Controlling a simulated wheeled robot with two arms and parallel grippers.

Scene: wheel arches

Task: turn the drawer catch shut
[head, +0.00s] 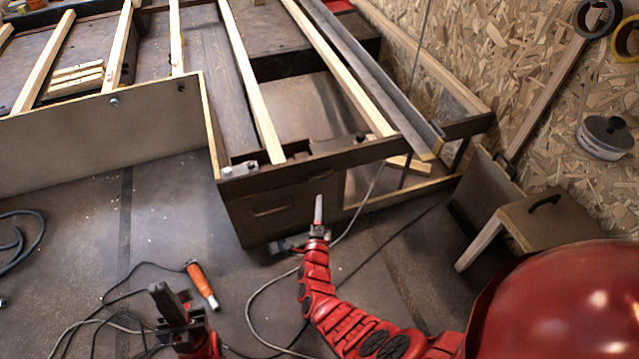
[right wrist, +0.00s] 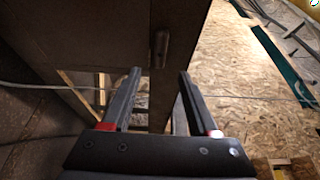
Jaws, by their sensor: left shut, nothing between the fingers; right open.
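The dark drawer front (head: 262,222) with a slot-shaped handhold stands under the frame's near end in the head view. The catch (right wrist: 161,48), a small dark upright bar, shows on the dark panel (right wrist: 85,30) in the right wrist view, close to the panel's right edge. My right gripper (head: 318,208) is in front of the drawer unit's right part. In the right wrist view its open fingers (right wrist: 158,75) lie either side of the line to the catch, apparently short of it. In the head view I cannot make out the catch. My left gripper (head: 160,292) is shut and empty, low over the floor.
An orange-handled tool (head: 202,285) and loose cables (head: 95,325) lie on the floor near my left gripper. Wooden slats (head: 250,85) cross the frame above the drawer. A brown box (head: 545,220) stands at right by the chipboard wall (head: 500,50). The floor left of the drawer is mostly clear.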

